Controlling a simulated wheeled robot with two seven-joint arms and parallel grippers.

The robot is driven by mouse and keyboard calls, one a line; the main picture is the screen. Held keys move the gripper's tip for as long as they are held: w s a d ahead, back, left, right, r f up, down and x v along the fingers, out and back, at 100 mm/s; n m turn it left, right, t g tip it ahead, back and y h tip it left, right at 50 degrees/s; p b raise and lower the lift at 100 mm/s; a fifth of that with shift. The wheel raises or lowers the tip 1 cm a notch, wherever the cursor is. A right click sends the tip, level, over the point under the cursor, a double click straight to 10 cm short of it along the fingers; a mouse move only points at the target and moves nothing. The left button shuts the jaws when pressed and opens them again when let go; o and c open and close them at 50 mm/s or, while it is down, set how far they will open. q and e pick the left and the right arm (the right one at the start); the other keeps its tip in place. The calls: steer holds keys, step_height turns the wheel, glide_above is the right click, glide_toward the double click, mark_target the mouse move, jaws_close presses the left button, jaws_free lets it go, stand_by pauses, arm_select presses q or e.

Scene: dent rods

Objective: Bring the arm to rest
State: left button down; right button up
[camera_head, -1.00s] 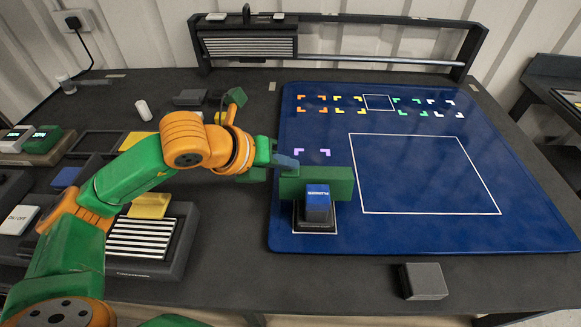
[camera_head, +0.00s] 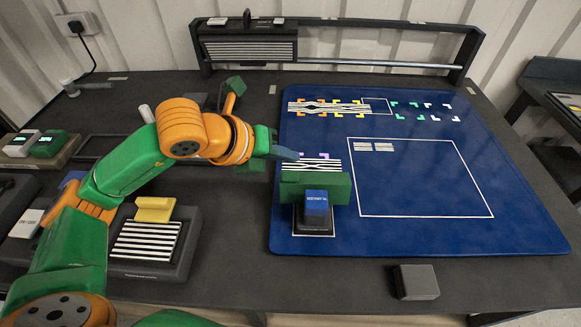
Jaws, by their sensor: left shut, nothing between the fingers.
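My left arm reaches in from the left, in orange and green. Its gripper (camera_head: 286,153) is shut and empty, at the left edge of the blue mat (camera_head: 530,200). It sits just above and left of a green block (camera_head: 325,190). I cannot tell whether the gripper touches the block. My right gripper is not in view.
White striped patterns (camera_head: 315,108) show on the mat by the orange corner marks, and above the green block. A yellow piece (camera_head: 154,207) rests at a striped panel (camera_head: 148,240). A dark grey block (camera_head: 416,282) lies in front of the mat. The large white outlined area is mostly clear.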

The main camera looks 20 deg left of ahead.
arm_select(q)
step_height(320, 180, up, 4)
steer(key=shift+f+p, duration=0.1)
steer(key=shift+p, duration=0.95)
